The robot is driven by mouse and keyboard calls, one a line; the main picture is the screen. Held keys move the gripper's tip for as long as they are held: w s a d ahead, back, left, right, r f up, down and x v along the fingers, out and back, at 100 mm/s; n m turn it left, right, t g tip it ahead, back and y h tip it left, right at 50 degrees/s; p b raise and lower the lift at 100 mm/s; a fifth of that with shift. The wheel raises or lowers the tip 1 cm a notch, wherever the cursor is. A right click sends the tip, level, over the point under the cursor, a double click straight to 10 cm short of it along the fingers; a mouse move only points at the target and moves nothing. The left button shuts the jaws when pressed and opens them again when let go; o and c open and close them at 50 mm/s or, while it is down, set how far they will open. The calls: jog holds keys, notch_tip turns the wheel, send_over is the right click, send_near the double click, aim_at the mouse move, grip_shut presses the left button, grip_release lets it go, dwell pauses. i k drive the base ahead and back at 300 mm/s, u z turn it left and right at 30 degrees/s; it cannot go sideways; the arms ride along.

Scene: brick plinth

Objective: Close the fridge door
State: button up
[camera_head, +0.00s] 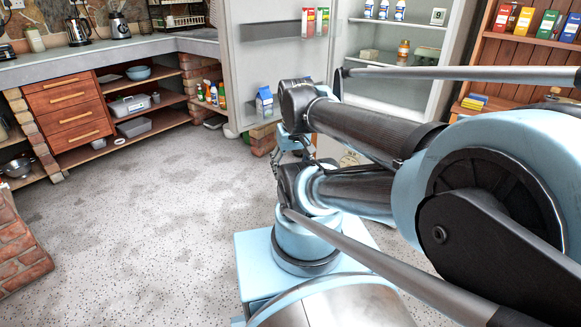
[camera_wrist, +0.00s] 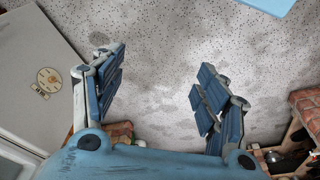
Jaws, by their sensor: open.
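The fridge door (camera_head: 270,65) stands wide open in the head view, its inner side facing me. It holds several cartons on its shelves. The fridge body (camera_head: 405,60) is to its right, with its lit inside and shelves showing. My gripper (camera_head: 290,145) is low in front of the door's lower part, partly hidden by my arm. In the wrist view my gripper (camera_wrist: 160,88) is open and empty, with speckled floor between its fingers.
A counter (camera_head: 110,52) with wooden drawers (camera_head: 72,112) and open shelves stands left of the door. A wooden shelf unit (camera_head: 530,50) is right of the fridge. A brick corner (camera_head: 20,245) is at lower left. The floor (camera_head: 140,210) between is clear.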

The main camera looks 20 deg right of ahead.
aim_at(261, 42)
jog(key=u, duration=1.3)
jog(key=i, duration=3.35)
jog(key=z, duration=1.9)
